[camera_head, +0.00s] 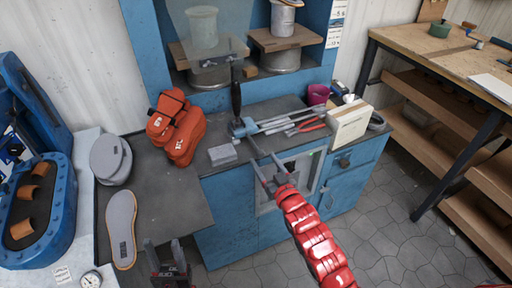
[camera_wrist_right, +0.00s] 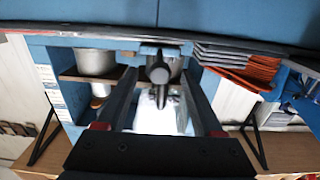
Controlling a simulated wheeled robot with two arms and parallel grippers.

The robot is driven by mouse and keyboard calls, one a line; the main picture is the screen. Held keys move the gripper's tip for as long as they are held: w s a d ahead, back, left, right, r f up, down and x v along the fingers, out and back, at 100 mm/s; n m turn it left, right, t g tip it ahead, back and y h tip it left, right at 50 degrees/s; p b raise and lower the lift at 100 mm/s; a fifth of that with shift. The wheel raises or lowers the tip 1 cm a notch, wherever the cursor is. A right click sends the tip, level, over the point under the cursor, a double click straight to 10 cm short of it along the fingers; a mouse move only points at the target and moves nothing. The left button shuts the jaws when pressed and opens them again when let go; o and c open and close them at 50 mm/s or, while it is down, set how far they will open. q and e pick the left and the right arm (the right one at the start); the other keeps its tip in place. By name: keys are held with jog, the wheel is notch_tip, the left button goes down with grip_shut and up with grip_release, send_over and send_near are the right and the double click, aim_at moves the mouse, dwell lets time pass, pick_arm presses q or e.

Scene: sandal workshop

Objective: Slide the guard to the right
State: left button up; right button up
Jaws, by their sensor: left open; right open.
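The guard (camera_head: 208,35) is a clear, see-through panel at the top of the head view, in front of the blue cabinet's shelves. A black upright handle (camera_head: 236,97) stands below its right part; I cannot tell if they are joined. My right gripper (camera_head: 265,160) is open, in front of the bench edge, with its fingers pointing towards the bench and handle. In the right wrist view, a dark round-ended part (camera_wrist_right: 158,72) shows between the open fingers, apart from both. My left gripper (camera_head: 163,245) is open and empty at the bottom of the head view.
Grey soles (camera_head: 121,228) are at left. A wooden workbench (camera_head: 450,55) stands at right.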

aim_at(256, 146)
jog(key=x, duration=0.6)
jog(key=shift+w+a, duration=0.15)
jog(key=shift+w, duration=0.25)
grip_shut()
dwell(1.1)
